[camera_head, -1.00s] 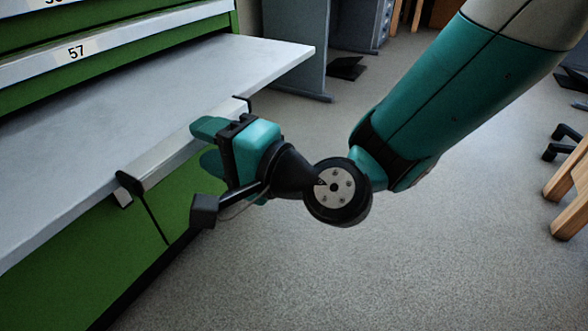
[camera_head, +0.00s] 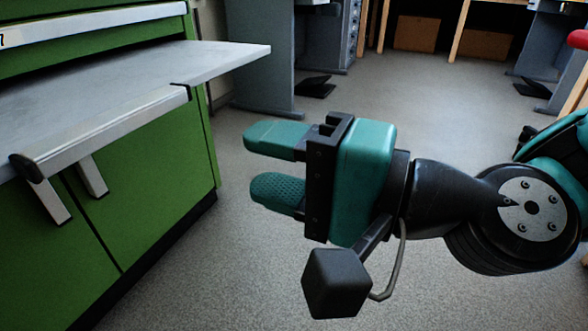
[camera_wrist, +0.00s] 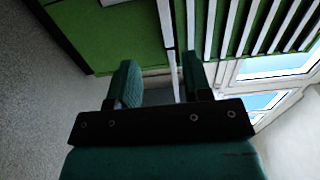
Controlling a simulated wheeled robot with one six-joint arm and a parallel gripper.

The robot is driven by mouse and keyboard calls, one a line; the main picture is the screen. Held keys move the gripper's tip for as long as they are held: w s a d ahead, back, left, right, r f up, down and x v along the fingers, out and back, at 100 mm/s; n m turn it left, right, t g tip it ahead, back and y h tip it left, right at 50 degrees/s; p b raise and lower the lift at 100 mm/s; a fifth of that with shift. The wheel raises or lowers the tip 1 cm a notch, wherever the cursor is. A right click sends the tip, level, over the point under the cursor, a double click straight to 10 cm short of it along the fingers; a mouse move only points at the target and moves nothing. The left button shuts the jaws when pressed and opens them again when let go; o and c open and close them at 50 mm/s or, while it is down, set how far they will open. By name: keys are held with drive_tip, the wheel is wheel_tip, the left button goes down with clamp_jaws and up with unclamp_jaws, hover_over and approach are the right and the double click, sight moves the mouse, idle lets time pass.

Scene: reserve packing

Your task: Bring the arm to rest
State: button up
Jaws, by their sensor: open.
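My gripper (camera_head: 277,165) is in the middle of the head view, over the floor to the right of the green cabinet. Its two teal fingers point left and stand apart, with nothing between them. In the wrist view the fingers (camera_wrist: 160,82) also show apart and empty, with the cabinet beyond them. My arm reaches in from the right edge of the head view. The gripper touches nothing that I can see.
The green cabinet (camera_head: 150,190) stands at the left, with a grey shelf (camera_head: 120,85) and a metal handle bar (camera_head: 110,130) sticking out. Grey floor (camera_head: 420,110) lies open behind the gripper. Grey uprights (camera_head: 262,60) and wooden furniture (camera_head: 415,33) stand at the back.

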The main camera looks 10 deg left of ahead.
drive_tip(key=s+d+r+n+g+h+p, duration=0.1)
drive_tip(key=d+r+n+g+h+p, duration=0.1)
drive_tip(key=d+r+n+h+p, duration=0.7)
drive_tip(key=s+d+r+g+h+p, duration=0.15)
drive_tip(key=d+r+h+p, duration=0.4)
drive_tip(key=d+p, duration=0.85)
wheel_tip(320, 180, up, 36)
drive_tip(key=y+p, duration=0.1)
drive_tip(key=p, duration=3.5)
drive_tip(key=shift+w+a, duration=0.15)
drive_tip(key=shift+a, duration=0.2)
drive_tip(key=shift+f, duration=0.15)
drive_tip(key=shift+a+n, duration=0.1)
drive_tip(key=shift+n, duration=0.2)
